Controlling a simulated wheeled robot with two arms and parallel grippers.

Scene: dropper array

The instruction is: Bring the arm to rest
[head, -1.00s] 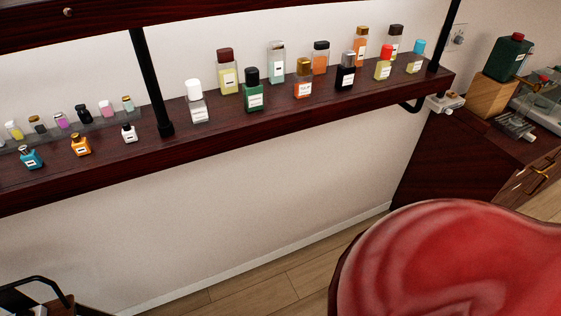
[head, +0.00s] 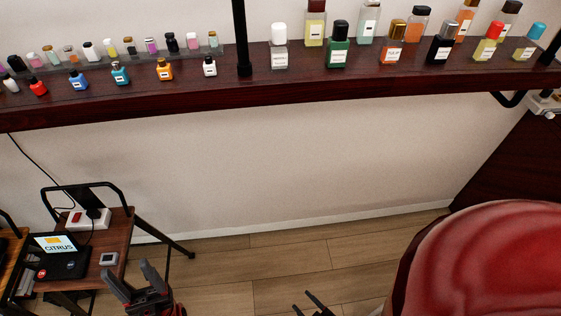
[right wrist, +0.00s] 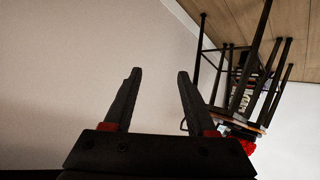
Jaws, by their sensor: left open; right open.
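My left gripper (head: 130,272) is open and empty at the bottom left of the head view, in front of the small side table. My right gripper (head: 303,301) shows only its dark fingertips at the bottom edge of the head view. In the right wrist view its two black fingers (right wrist: 157,95) are apart with nothing between them. Both grippers are low, below the shelf (head: 300,95), and hold no bottle.
The shelf carries several bottles, including a green one (head: 338,45) and a teal one (head: 121,74). A side table (head: 116,225) with a CITRUS screen (head: 55,246) stands at left. A red rounded surface (head: 490,260) fills the lower right. Wooden floor (head: 240,270) is free between.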

